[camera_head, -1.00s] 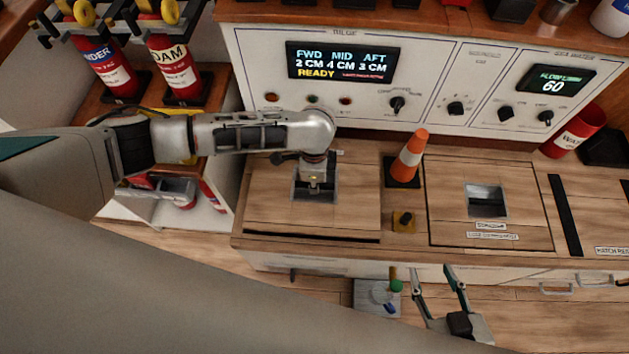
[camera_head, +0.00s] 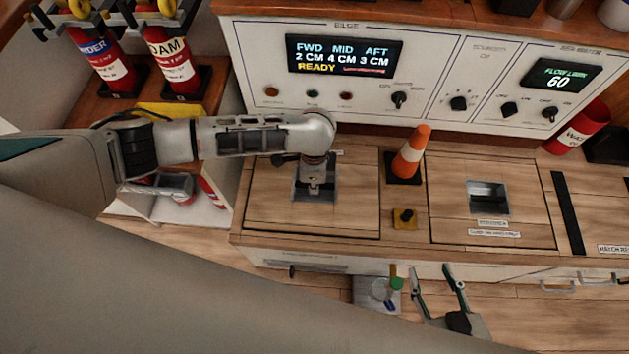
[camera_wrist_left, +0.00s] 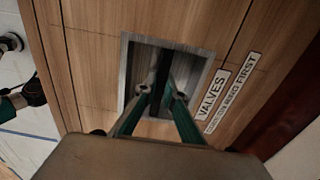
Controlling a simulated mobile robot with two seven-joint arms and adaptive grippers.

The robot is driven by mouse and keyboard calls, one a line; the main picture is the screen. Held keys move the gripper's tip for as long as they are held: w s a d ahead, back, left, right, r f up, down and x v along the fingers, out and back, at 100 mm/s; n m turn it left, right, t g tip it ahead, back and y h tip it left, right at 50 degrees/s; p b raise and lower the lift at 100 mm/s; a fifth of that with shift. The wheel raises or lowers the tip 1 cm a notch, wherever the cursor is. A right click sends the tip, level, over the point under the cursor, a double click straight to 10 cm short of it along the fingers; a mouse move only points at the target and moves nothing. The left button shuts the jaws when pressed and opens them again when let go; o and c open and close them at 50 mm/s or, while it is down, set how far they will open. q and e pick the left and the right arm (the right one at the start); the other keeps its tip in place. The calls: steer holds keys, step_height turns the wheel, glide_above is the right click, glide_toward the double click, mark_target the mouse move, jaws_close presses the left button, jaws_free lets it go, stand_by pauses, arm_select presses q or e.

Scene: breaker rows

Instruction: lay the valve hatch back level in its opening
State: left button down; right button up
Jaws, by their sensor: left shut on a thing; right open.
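The valve hatch (camera_head: 268,196) is a wooden panel at the left of the countertop. It looks level or nearly so, with a thin dark line along its front edge. In the left wrist view the hatch (camera_wrist_left: 90,70) has a metal-lined recess (camera_wrist_left: 126,75) and a label reading VALVES (camera_wrist_left: 212,95). My left gripper (camera_head: 314,189) points down into the recess. Its fingers (camera_wrist_left: 163,92) are shut there on the hatch's pull, which they mostly hide. My right gripper (camera_head: 438,275) is open and empty in front of the counter.
An orange cone (camera_head: 411,155) and a small yellow block with a black knob (camera_head: 404,218) stand right of the hatch. A second hatch (camera_head: 520,215) lies further right. A control panel (camera_head: 440,75) rises behind. A green-knobbed fitting (camera_head: 396,284) is below the counter front.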

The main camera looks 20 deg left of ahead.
arm_select(q)
steer(key=shift+w+d+f, duration=0.1)
steer(key=shift+f, duration=0.15)
arm_select(e)
steer(key=shift+f, duration=0.1)
arm_select(q)
steer(key=c, duration=2.2)
jaws_free()
steer(key=shift+o, duration=0.6)
arm_select(e)
steer(key=shift+s+f, duration=0.1)
steer(key=shift+s, duration=0.15)
